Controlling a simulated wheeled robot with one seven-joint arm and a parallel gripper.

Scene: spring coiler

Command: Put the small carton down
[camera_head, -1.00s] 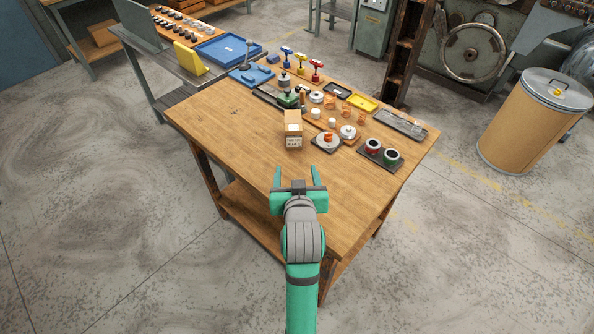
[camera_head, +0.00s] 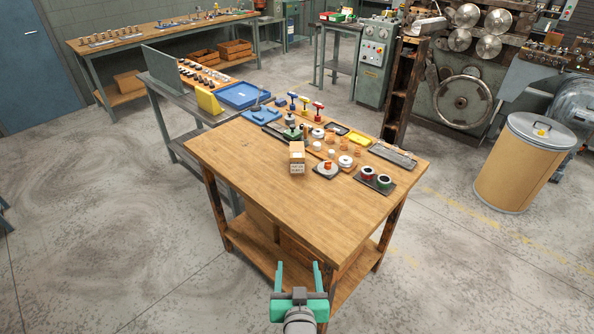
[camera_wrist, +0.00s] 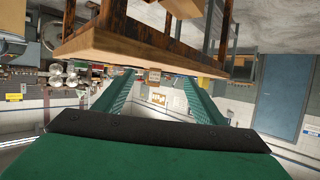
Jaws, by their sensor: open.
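The small carton (camera_head: 297,158) is a tan box with a white printed label on its front. It stands upright on the wooden workbench (camera_head: 255,180), left of the cups and discs. My gripper (camera_head: 298,268) is open and empty. It is in front of the bench's near edge, well apart from the carton.
Beside the carton are a dark plate with a disc (camera_head: 326,170) and a tray with two round cups (camera_head: 375,179). Small tools and trays crowd the bench's back. Its front and left top is bare. A brown drum (camera_head: 515,165) stands to the right.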

